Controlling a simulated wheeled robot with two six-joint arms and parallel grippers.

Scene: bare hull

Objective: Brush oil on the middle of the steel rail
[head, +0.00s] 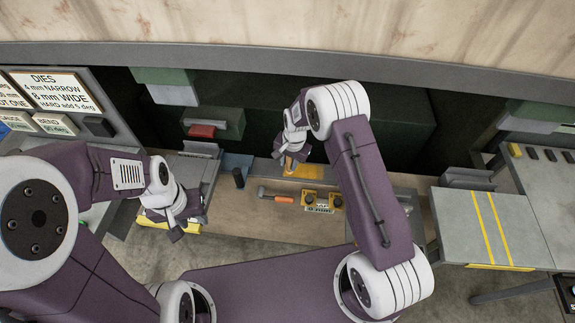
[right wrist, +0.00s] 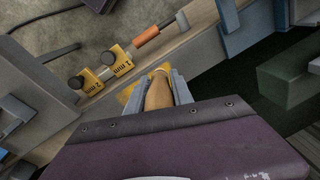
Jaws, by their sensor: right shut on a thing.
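My right gripper (head: 284,160) reaches over the back of the workbench. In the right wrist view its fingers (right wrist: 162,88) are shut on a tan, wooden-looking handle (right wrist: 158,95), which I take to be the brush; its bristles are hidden. A yellow patch (head: 306,171) lies beside this gripper on the bench. My left gripper (head: 174,230) hangs at the left, by a grey stand with a yellow base; its finger gap is not clear. I cannot tell which part is the steel rail. No oil is discernible.
A grey table with yellow stripes (head: 487,225) stands right. A DIES sign (head: 55,91) stands left. The bench front is clear.

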